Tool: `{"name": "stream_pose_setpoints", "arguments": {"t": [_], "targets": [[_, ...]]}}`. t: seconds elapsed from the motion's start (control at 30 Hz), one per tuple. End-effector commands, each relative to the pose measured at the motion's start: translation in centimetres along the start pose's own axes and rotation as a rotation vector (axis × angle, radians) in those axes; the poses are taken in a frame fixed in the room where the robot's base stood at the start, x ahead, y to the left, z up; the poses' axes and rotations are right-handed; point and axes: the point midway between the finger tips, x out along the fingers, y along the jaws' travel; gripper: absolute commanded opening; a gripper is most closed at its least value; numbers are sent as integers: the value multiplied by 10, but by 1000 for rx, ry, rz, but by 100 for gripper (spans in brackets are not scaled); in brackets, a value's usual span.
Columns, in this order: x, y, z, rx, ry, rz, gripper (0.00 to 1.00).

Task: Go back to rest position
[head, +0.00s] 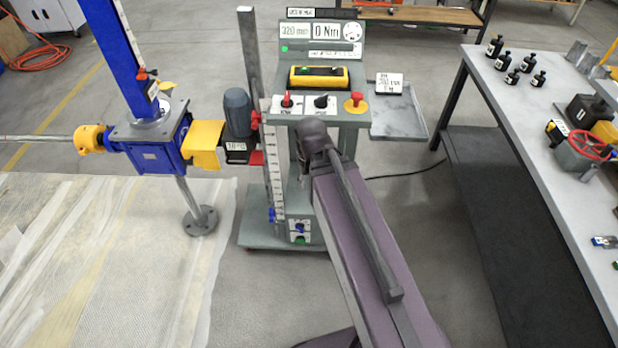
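My purple-grey arm (365,255) reaches from the bottom of the head view up to the front of a grey-green control stand (345,140). Its far end is a dark rounded joint (314,137); no gripper fingers show there, so I cannot see my gripper or whether it holds anything. The blue screw jack (158,150) stands at the left on a grey post with a round foot. A yellow coupling guard (204,143) and a dark motor (238,112) sit at its right side. The stand's display (320,31) reads 320 mm and 0 Nm.
The stand carries red and black knobs, a red mushroom button (355,103) and a side tray (400,118). At right, a workbench (535,130) holds several black bottles and a red handwheel (591,144). A pale mat (120,260) covers the left floor. A cable crosses the floor.

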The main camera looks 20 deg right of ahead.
Motion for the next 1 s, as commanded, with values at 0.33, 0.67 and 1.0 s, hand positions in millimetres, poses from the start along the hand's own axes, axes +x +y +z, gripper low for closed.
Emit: {"name": "stream_pose_setpoints", "arguments": {"t": [0.33,0.67,1.0], "targets": [[0,0,1,-4,0,0,54],[0,0,6,-37,0,0,54],[1,0,6,-37,0,0,54]]}}
